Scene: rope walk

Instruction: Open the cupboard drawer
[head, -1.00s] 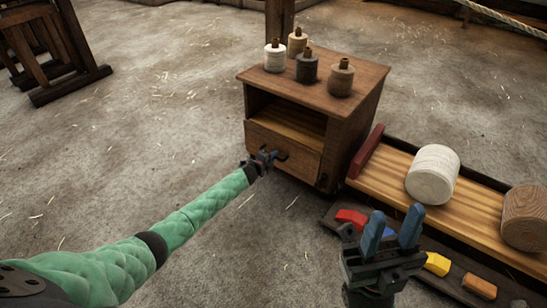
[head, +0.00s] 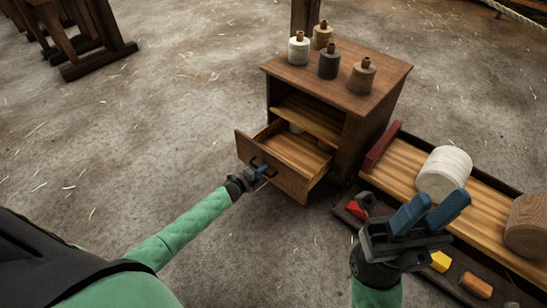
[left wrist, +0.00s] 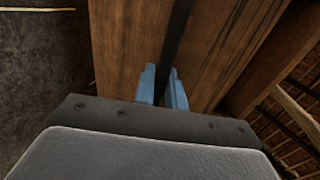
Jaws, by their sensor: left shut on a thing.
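The wooden cupboard (head: 362,128) stands on the floor right of centre in the head view. Its drawer (head: 288,181) is pulled part way out, and its inside shows. My left gripper (head: 259,170) is at the drawer front and shut on the dark drawer handle. My right gripper (head: 428,213) is open and empty, in front of the low bench.
Several thread spools (head: 329,64) stand on the cupboard top. A low wooden bench (head: 404,166) to the right bears a white roll (head: 443,173) and a wooden cylinder (head: 527,224). Coloured blocks (head: 441,261) lie in front of it. The floor left of the drawer is clear.

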